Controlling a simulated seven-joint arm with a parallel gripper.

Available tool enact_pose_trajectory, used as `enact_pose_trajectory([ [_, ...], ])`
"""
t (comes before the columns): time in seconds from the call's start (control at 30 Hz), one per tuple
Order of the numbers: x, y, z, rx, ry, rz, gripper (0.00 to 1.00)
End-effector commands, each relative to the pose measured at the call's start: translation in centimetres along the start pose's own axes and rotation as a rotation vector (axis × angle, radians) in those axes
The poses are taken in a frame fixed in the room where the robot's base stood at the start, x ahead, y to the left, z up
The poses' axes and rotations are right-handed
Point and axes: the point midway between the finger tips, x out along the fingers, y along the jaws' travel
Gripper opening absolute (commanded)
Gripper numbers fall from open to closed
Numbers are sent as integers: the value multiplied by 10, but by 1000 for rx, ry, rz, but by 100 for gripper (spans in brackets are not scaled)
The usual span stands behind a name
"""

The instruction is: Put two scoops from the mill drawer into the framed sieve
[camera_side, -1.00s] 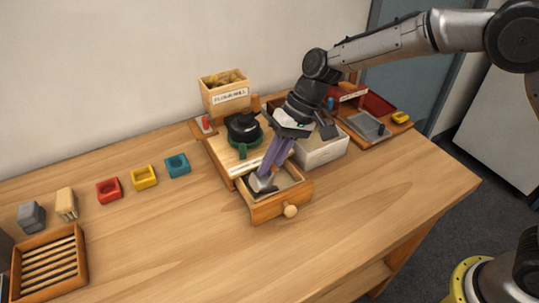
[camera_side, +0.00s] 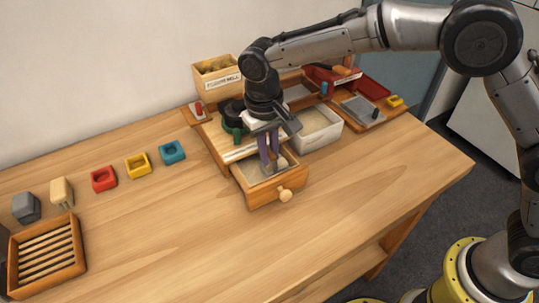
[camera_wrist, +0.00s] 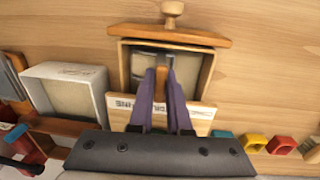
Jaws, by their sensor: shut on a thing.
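The mill drawer (camera_side: 262,198) is a wooden box pulled out at the front of the mill (camera_side: 222,143); its round knob faces the table's front. My gripper (camera_side: 269,172) has purple fingers pointing down into the drawer. In the wrist view the fingers are shut on the brown handle of the scoop (camera_wrist: 165,72), whose grey metal part lies inside the drawer (camera_wrist: 170,32). The fingers hide much of the scoop, so I cannot tell how full it is. A white-walled box (camera_side: 331,137) with a flat pale inside, which may be the framed sieve, stands right of the mill.
A labelled wooden hopper box (camera_side: 216,78) stands behind the mill. A grey tray (camera_side: 364,110) and a red tray (camera_side: 372,86) are at the back right. Red, yellow and teal blocks (camera_side: 138,166) and a slatted wooden rack (camera_side: 46,256) are on the left. The front table is clear.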

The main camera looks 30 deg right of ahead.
Motion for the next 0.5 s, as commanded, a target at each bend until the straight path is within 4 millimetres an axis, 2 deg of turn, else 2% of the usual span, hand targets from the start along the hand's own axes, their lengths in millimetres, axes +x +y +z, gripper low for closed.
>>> enact_pose_trajectory([
  [0.5, -43, -1, 0, -2, -1, -3, 0],
])
